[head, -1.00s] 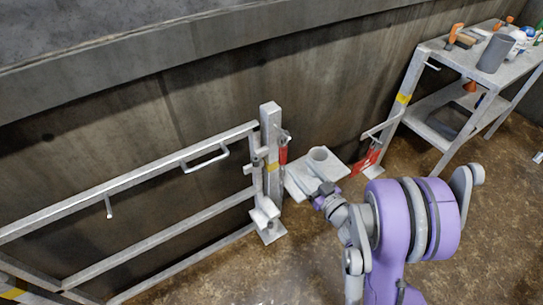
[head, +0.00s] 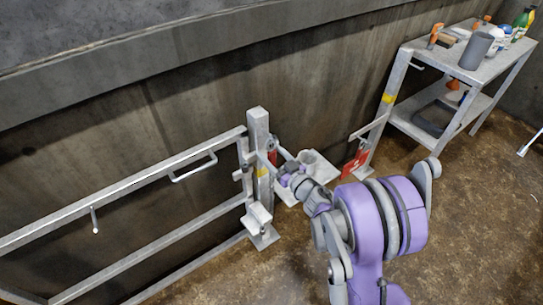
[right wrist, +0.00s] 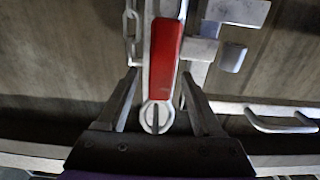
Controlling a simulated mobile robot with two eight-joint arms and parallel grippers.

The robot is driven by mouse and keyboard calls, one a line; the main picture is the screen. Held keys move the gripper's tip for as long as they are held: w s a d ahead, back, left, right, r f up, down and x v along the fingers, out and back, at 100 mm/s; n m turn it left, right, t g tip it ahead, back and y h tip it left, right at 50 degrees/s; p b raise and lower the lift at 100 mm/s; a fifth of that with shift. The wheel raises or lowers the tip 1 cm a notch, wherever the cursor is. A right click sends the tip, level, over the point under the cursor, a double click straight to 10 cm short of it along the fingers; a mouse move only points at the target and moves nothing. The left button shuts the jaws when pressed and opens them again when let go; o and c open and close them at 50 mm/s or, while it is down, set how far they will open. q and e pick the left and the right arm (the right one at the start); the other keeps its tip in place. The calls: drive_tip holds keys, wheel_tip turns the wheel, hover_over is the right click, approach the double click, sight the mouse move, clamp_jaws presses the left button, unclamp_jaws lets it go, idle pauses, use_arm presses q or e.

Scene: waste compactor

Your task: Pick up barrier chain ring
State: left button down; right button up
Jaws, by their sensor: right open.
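A pale round ring (right wrist: 156,117) with a dark slit across it sits at the lower end of a red bar (right wrist: 165,55) in the right wrist view. A pale chain (right wrist: 131,30) hangs to the left of the bar. My right gripper (right wrist: 160,74) is open, with one finger on each side of the ring and bar; I cannot tell whether they touch. In the head view my right gripper (head: 275,165) is beside the barrier's end post (head: 258,140), and the ring is hidden or too small to make out. My left gripper is out of view.
The metal barrier (head: 130,187) runs left from the post, with a handle (head: 194,167) on it. A grey bracket with a cup (head: 311,160) is close to my right gripper. A metal table (head: 440,62) with bottles and tools stands at the right. The brown floor in front is clear.

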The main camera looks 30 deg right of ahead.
clamp_jaws()
idle(0.5)
